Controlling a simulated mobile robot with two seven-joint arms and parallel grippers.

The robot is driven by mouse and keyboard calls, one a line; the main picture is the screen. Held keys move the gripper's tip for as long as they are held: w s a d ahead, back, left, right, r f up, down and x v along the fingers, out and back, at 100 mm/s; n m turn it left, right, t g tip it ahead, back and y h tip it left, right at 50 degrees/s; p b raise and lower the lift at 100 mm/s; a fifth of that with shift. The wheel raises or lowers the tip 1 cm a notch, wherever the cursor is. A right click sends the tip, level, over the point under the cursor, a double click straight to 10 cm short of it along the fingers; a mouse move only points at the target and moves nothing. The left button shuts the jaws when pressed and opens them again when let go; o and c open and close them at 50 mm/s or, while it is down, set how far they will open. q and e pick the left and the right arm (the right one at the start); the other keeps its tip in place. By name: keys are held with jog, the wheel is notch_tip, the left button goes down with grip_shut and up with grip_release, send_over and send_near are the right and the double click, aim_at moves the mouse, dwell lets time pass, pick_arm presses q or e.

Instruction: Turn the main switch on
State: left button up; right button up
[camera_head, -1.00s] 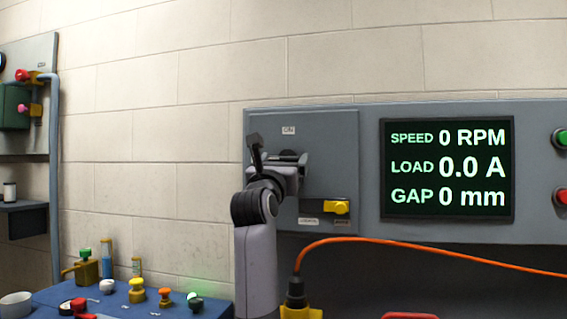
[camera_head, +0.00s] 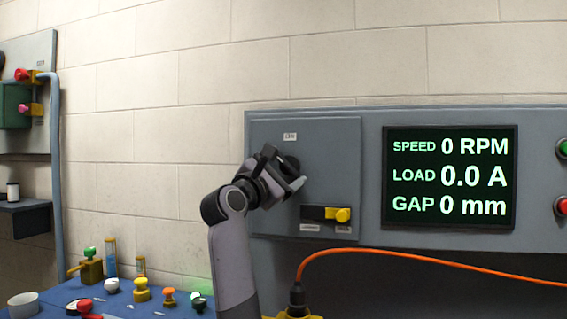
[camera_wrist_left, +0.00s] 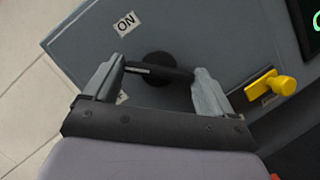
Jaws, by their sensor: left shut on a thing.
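The main switch is a dark rotary handle on a round hub (camera_head: 292,163), mounted on the grey panel (camera_head: 335,150) below a white ON label (camera_head: 290,137). My left gripper (camera_head: 284,168) is at the switch, shut on its handle. In the left wrist view, the fingers (camera_wrist_left: 158,72) sit at either end of the dark handle, with the hub (camera_wrist_left: 158,66) between them. The ON label (camera_wrist_left: 126,22) and a second small label (camera_wrist_left: 122,97), unreadable, show there. In the head view the gripper hides most of the handle. My right gripper is not in view.
A yellow lever (camera_head: 343,214) sits low on the panel, right of the gripper. A screen (camera_head: 449,177) reads zero speed, load and gap. An orange cable (camera_head: 400,255) runs below. Several small coloured parts stand on a blue surface (camera_head: 60,297) at lower left.

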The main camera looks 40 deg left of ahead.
pick_arm(q)
jog(key=m+h, duration=0.1)
jog(key=m, duration=0.1)
jog(key=m+h+p, duration=0.1)
jog(key=m, duration=0.1)
jog(key=shift+a+r+m+g+p, duration=0.2)
jog(key=shift+m+g+p, duration=0.1)
jog(key=shift+g, duration=0.1)
jog(key=m+g, duration=0.1)
jog(key=m, duration=0.1)
jog(key=m+h, duration=0.1)
jog(key=m, duration=0.2)
jog(key=shift+g, duration=0.4)
jog(key=shift+d+m, duration=0.1)
jog(key=shift+m, duration=0.2)
jog(key=o, duration=0.8)
jog(key=shift+o, duration=0.2)
jog(key=shift+s, duration=0.1)
jog(key=s+b, duration=0.2)
jog(key=s, duration=0.5)
jog(key=shift+d, duration=0.4)
jog(key=shift+r, duration=0.1)
